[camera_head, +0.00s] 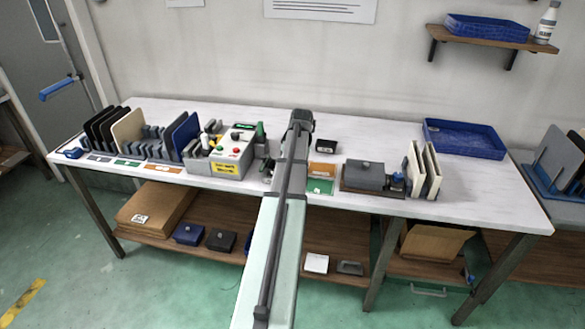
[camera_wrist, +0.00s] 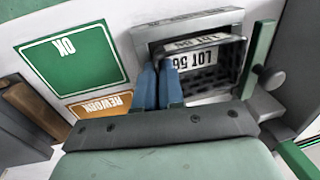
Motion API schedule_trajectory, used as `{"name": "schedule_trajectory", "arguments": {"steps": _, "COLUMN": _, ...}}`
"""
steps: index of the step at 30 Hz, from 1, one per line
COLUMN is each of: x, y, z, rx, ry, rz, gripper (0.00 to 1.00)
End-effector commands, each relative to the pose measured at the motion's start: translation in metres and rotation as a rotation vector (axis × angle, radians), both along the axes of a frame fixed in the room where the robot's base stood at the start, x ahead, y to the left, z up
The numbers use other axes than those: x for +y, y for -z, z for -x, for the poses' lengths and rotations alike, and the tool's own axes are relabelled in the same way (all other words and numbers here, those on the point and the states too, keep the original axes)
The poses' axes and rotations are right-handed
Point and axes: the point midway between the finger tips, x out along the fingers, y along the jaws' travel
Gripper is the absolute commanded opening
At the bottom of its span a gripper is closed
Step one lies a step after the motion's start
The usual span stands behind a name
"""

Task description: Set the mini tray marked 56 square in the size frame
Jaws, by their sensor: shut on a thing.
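The mini tray (camera_wrist: 208,78) is dark, with a white label reading LOT 56, upside down in the wrist view. The fingers hide part of that edge, and I cannot tell whether the tray touches the frame floor. In the head view my arm hides the gripper, tray and frame.
A green OK card (camera_wrist: 73,62) and an orange REWORK card (camera_wrist: 100,104) lie left of the frame in the wrist view. A green-handled fixture stands right of it. In the head view a control box (camera_head: 232,155) and a grey block (camera_head: 364,176) flank my arm.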

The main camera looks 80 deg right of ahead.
Motion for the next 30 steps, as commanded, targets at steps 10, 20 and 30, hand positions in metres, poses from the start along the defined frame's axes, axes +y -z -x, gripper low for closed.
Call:
{"name": "schedule_trajectory", "arguments": {"steps": 10, "x": 0.0047, "y": 0.0112, "z": 0.0015, "rx": 0.007, "ry": 0.000, "rz": -0.016, "gripper": 0.00}}
{"name": "schedule_trajectory", "arguments": {"steps": 20, "x": 0.0051, "y": 0.0113, "z": 0.0018, "rx": 0.008, "ry": 0.000, "rz": -0.017, "gripper": 0.20}}
{"name": "schedule_trajectory", "arguments": {"steps": 30, "x": 0.0051, "y": 0.0045, "z": 0.0022, "rx": 0.008, "ry": 0.000, "rz": -0.018, "gripper": 0.21}}
